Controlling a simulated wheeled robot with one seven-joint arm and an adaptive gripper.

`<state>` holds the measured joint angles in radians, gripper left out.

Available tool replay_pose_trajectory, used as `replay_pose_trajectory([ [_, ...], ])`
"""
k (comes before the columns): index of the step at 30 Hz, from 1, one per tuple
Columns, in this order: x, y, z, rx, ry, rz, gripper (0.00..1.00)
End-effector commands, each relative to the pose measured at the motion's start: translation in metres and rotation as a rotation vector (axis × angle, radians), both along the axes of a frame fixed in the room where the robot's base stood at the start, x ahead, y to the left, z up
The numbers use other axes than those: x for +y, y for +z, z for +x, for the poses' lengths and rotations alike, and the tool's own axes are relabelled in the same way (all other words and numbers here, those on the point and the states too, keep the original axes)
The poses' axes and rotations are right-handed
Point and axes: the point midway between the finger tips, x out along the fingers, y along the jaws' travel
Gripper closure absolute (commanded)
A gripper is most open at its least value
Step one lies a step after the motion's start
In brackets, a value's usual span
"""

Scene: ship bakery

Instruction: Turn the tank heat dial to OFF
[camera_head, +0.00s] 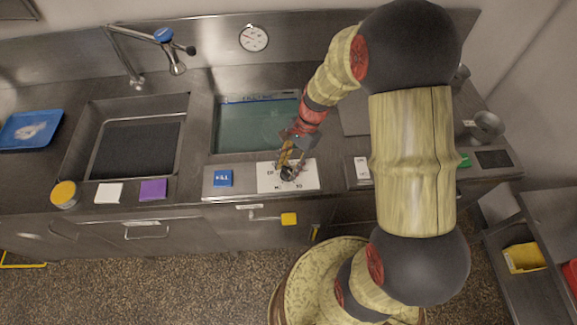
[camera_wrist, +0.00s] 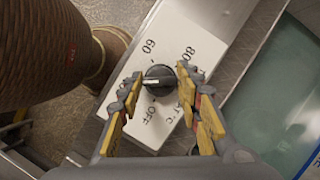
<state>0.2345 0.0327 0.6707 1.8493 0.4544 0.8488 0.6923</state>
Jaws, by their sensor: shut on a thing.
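The heat dial (camera_wrist: 159,78) is a round black knob with a pale pointer line, on a white plate (camera_wrist: 152,128) marked 60, 80 and OFF. In the wrist view the pointer lies toward the left, between the 60 and OFF marks. Another mark may be hidden by the left finger. My gripper (camera_wrist: 161,75) has its yellow-padded fingers on both sides of the knob and is shut on it. In the head view my gripper (camera_head: 289,166) reaches down to the dial plate (camera_head: 308,180) on the counter front, and partly covers the knob.
The water tank (camera_head: 245,125) lies just behind the plate. A blue block (camera_head: 223,178) sits left of the plate, and a yellow tag (camera_head: 289,218) is on the front below. A sink (camera_head: 185,115) is further left. My arm hides part of the counter to the right.

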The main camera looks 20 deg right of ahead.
Motion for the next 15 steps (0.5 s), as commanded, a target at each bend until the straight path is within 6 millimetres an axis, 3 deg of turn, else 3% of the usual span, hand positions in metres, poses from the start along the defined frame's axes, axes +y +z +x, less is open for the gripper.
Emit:
replay_pose_trajectory([
  [8, 0.0001, 0.0007, -0.0001, 0.002, 0.044, 0.001, 0.91],
  [15, 0.0010, 0.0016, 0.0011, 0.002, 0.187, 0.001, 0.91],
])
